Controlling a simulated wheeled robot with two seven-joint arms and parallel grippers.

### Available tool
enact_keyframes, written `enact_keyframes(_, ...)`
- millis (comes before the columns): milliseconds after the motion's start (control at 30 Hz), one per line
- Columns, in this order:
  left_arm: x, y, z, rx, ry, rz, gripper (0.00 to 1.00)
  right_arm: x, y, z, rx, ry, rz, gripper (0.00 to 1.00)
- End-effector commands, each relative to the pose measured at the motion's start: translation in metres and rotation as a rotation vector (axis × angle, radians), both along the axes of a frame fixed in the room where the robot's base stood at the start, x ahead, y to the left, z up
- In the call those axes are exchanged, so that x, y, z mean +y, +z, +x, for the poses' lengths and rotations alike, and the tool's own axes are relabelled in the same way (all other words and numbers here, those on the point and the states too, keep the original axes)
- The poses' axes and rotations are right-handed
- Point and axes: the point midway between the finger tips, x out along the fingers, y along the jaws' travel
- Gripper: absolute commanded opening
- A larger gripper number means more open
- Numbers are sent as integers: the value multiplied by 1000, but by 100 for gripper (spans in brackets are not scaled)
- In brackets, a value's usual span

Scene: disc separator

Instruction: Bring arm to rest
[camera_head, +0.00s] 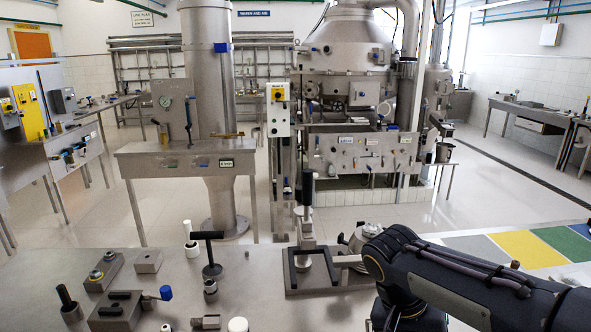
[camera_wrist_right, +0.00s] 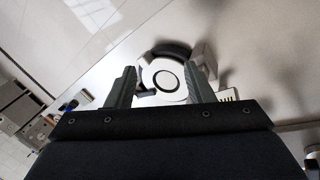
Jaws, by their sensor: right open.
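My right arm (camera_head: 440,278) comes in from the right in the head view, over the front table, and its gripper cannot be made out there. In the right wrist view my right gripper (camera_wrist_right: 162,85) is open, with its two dark fingers apart. A round pale disc with a black ring (camera_wrist_right: 166,80) shows beyond and between the fingertips. It looks apart from them, but the distance is hard to judge. Nothing is seen held. My left arm and gripper are not in view.
The steel table (camera_head: 250,290) bears a T-handled tool (camera_head: 209,250), metal blocks (camera_head: 104,270), a black U-shaped frame (camera_head: 313,268) and a metal fitting (camera_head: 362,238) close to my right arm. A coloured panel (camera_head: 515,250) lies at the right. A large separator machine (camera_head: 345,70) stands beyond.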

Motion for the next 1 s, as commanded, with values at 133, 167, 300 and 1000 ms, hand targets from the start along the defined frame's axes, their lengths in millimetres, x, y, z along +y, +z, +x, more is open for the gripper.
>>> enact_keyframes(133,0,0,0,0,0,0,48,-19,-13,-52,-55,112,328,48)
enact_keyframes(167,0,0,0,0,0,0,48,-20,-15,-62,-81,138,381,48)
enact_keyframes(300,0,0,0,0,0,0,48,-15,-22,-102,-258,251,557,48)
enact_keyframes(1000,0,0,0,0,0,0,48,2,-35,-139,-594,400,588,48)
